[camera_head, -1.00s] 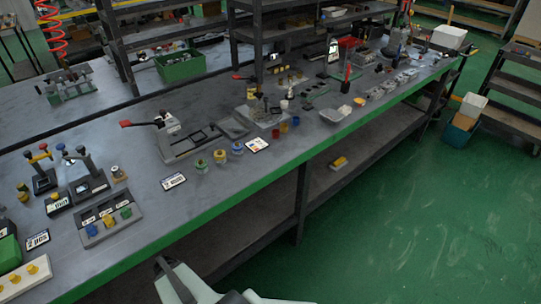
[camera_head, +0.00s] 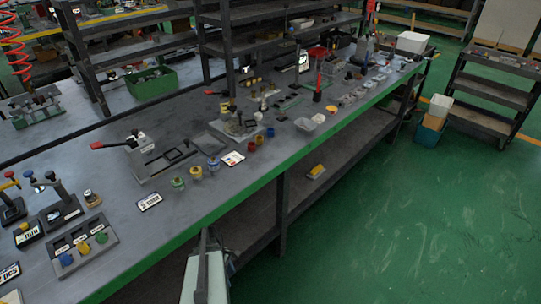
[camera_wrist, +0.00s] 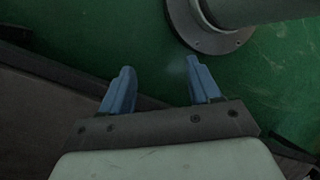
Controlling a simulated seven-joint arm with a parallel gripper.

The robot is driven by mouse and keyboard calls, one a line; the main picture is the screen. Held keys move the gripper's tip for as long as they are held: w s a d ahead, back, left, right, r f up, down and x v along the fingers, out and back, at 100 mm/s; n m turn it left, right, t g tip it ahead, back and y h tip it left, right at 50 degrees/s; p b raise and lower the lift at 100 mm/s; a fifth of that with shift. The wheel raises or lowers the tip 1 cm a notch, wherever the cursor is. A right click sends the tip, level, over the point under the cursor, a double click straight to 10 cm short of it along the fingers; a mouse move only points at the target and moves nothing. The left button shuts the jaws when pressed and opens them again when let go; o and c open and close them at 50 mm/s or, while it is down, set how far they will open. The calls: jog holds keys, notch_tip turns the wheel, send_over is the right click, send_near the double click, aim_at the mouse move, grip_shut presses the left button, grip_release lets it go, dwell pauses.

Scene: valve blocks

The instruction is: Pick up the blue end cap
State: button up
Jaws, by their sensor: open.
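A blue cap (camera_head: 66,259) sits in a grey tray (camera_head: 88,262) at the lower left of the head view, beside a yellow cap (camera_head: 83,248) and a green cap (camera_head: 101,237). Another blue-topped round piece (camera_head: 213,165) stands mid-bench beside yellow and green ones. I cannot tell for sure which is the blue end cap. My gripper (camera_wrist: 161,88) shows in the wrist view, open and empty, its two blue fingers spread over the floor. No cap shows in the wrist view. The fingers are not visible in the head view.
The long grey workbench (camera_head: 130,232) has a green front edge. A red-handled fixture (camera_head: 140,155) stands behind the round pieces. Red and yellow cups (camera_head: 251,145) stand farther right. A yellow item (camera_head: 316,171) lies on the lower shelf. The green floor at right is mostly clear.

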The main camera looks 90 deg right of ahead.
aim_at(271, 129)
jog(key=s+d+r+m, duration=0.1)
jog(key=s+d, duration=0.2)
jog(key=s, duration=0.4)
jog(key=s+d+r, duration=0.2)
jog(key=s+d, duration=0.1)
jog(key=s, duration=0.4)
jog(key=s+d+r+m+t+h, duration=0.1)
jog(key=s+d+r+m+h, duration=0.1)
jog(key=d+r+m, duration=0.3)
jog(key=s+d+r+m+t+h, duration=0.2)
jog(key=s+d+r+m, duration=0.3)
jog(key=d+r, duration=0.8)
jog(key=s+d+r+m+t+h, duration=0.1)
jog(key=s+d+r+m, duration=0.3)
jog(key=r, duration=1.8)
jog(key=shift+d+r+m+t+h, duration=0.15)
jog(key=shift+d+m+h, duration=0.1)
jog(key=shift+d, duration=1.05)
jog(key=shift+d+m+t+h, duration=0.15)
jog(key=shift+d+h, duration=0.1)
jog(key=shift+d, duration=1)
jog(key=w+d+r+n+h, duration=0.25)
jog(key=w+d+r, duration=0.35)
jog(key=d, duration=0.4)
jog(key=shift+y, duration=0.25)
jog(key=x, duration=1.2)
jog(key=shift+d+f, duration=0.15)
jog(key=shift+f, duration=0.05)
jog(key=c, duration=1)
